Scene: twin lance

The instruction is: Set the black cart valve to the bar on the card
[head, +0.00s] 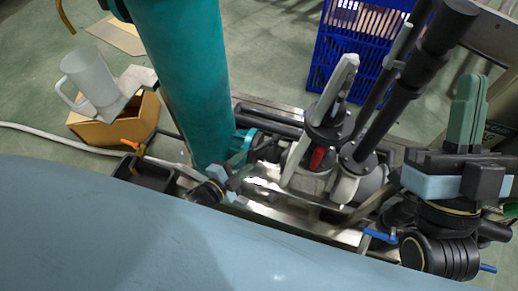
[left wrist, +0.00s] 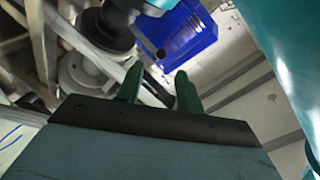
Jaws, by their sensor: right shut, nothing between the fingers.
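My right gripper (head: 467,98) is at the right of the head view, its green fingers shut together and pointing up, with nothing between them. My left gripper shows in the left wrist view (left wrist: 160,88), its two green fingers apart and empty; I cannot make it out surely in the head view. The cart (head: 310,215) is a low metal frame with black fittings and pipes. A tall black lance (head: 405,80) and a grey lever-like part (head: 335,85) rise from it, with a red piece (head: 318,158) between. I cannot tell which fitting is the black valve. No card with a bar can be made out.
A thick teal column (head: 185,80) stands left of the cart fittings. A blue crate (head: 350,45) is behind. A pale hose (head: 50,137) crosses the open floor.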

